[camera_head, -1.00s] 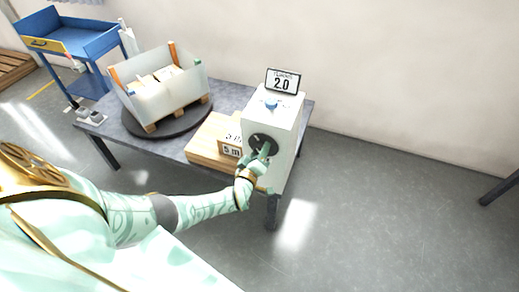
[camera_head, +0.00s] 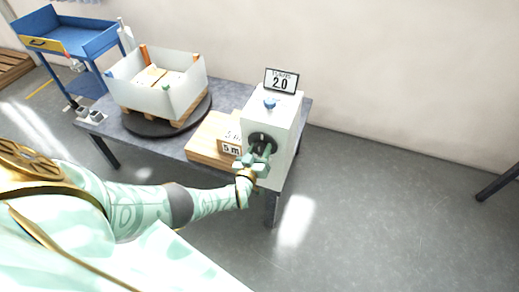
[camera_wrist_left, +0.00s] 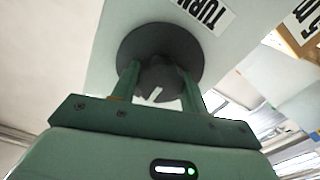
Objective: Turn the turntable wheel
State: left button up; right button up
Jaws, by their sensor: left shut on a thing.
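A white box (camera_head: 285,125) stands at the right end of the table, with a dark round wheel (camera_head: 262,139) on its front face. My left gripper (camera_head: 258,157) is at the wheel. In the left wrist view the gripper (camera_wrist_left: 160,85) has its two fingers on either side of the knob of the dark wheel (camera_wrist_left: 160,45), shut on it. A white mark shows on the knob. The round dark turntable (camera_head: 150,126) on the table carries a wooden pallet (camera_head: 180,117) with a translucent-walled bin (camera_head: 189,97). My right gripper is not in view.
A sign reading 2.0 (camera_head: 282,81) and a blue knob (camera_head: 269,103) are on top of the box. A wooden block (camera_head: 205,143) with a "5 m" label lies beside it. A blue cart (camera_head: 70,40) stands at the back left.

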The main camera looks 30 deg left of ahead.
pick_arm(q)
jog(key=shift+f, duration=0.1)
jog(key=o, duration=1)
jog(key=shift+s, duration=0.1)
jog(key=shift+s+d+p, duration=0.1)
jog(key=shift+s+p, duration=0.2)
jog(key=p+v, duration=0.5)
jog(key=v, duration=1)
jog(key=shift+s+d, duration=0.15)
jog(key=shift+s, duration=0.1)
